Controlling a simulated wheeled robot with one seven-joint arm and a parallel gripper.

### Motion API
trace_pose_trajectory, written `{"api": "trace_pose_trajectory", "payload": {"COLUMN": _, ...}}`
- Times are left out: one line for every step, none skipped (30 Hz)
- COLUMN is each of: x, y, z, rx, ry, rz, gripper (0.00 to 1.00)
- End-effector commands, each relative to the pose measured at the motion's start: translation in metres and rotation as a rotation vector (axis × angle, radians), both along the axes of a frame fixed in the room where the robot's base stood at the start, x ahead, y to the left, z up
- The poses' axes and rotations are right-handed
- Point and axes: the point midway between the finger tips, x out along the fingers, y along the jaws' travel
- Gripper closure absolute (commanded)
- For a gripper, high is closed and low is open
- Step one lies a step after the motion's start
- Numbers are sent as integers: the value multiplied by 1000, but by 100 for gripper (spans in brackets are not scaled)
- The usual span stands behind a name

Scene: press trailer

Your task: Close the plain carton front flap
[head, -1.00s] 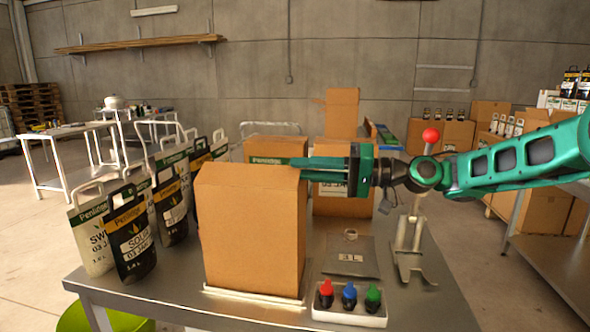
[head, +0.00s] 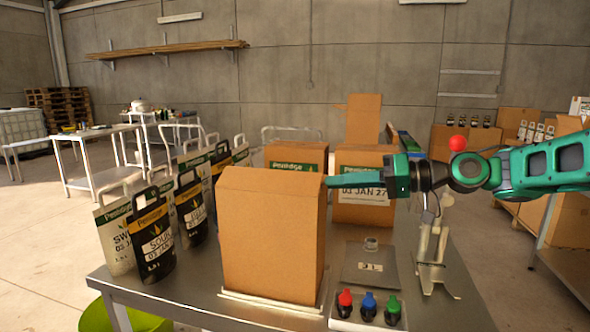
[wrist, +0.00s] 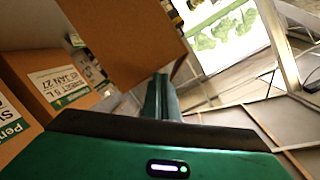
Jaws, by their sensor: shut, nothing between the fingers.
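The plain brown carton (head: 268,245) stands upright near the front of the metal table. A narrow cardboard panel (head: 270,181), apparently its front flap, slopes back along the top; I cannot tell whether it lies fully down. My gripper (head: 330,182) is shut and empty, its fingers pointing left at the carton's upper right corner. Whether they touch it is unclear. In the wrist view, my shut fingers (wrist: 160,90) are beside a large brown cardboard panel (wrist: 125,40), seemingly the plain carton. The carton's inside is hidden.
Labelled cartons (head: 363,212) stand behind it.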

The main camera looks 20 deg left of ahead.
Motion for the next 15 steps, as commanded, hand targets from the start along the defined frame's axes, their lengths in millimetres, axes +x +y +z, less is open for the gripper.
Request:
{"api": "trace_pose_trajectory", "payload": {"x": -2, "y": -1, "z": 2, "rx": -38, "ry": -80, "rz": -1, "gripper": 100}}
{"api": "trace_pose_trajectory", "payload": {"x": -2, "y": -2, "z": 2, "rx": -61, "ry": -129, "rz": -1, "gripper": 100}}
{"api": "trace_pose_trajectory", "payload": {"x": -2, "y": -4, "z": 2, "rx": -92, "ry": -197, "rz": -1, "gripper": 100}}
{"api": "trace_pose_trajectory", "payload": {"x": -3, "y": -6, "z": 3, "rx": -116, "ry": -249, "rz": 1, "gripper": 100}}
{"api": "trace_pose_trajectory", "payload": {"x": -3, "y": -8, "z": 4, "rx": -142, "ry": -301, "rz": 2, "gripper": 100}}
{"api": "trace_pose_trajectory", "payload": {"x": -4, "y": -9, "z": 7, "rx": -168, "ry": -371, "rz": 9, "gripper": 100}}
{"api": "trace_pose_trajectory", "payload": {"x": -6, "y": -4, "z": 13, "rx": -160, "ry": -429, "rz": 29, "gripper": 100}}
{"api": "trace_pose_trajectory", "payload": {"x": -7, "y": -1, "z": 20, "rx": -159, "ry": -487, "rz": 46, "gripper": 100}}
{"api": "trace_pose_trajectory", "payload": {"x": -10, "y": 3, "z": 28, "rx": -158, "ry": -566, "rz": 66, "gripper": 100}}
{"api": "trace_pose_trajectory", "payload": {"x": -12, "y": 7, "z": 34, "rx": -158, "ry": -626, "rz": 82, "gripper": 100}}
{"api": "trace_pose_trajectory", "payload": {"x": -15, "y": 9, "z": 41, "rx": -156, "ry": -685, "rz": 97, "gripper": 100}}
{"api": "trace_pose_trajectory", "payload": {"x": -19, "y": 14, "z": 49, "rx": -155, "ry": -764, "rz": 117, "gripper": 100}}
{"api": "trace_pose_trajectory", "payload": {"x": -21, "y": 17, "z": 55, "rx": -152, "ry": -820, "rz": 130, "gripper": 100}}
{"api": "trace_pose_trajectory", "payload": {"x": -24, "y": 19, "z": 61, "rx": -151, "ry": -873, "rz": 143, "gripper": 100}}
{"api": "trace_pose_trajectory", "payload": {"x": -26, "y": 22, "z": 68, "rx": -148, "ry": -940, "rz": 158, "gripper": 100}}
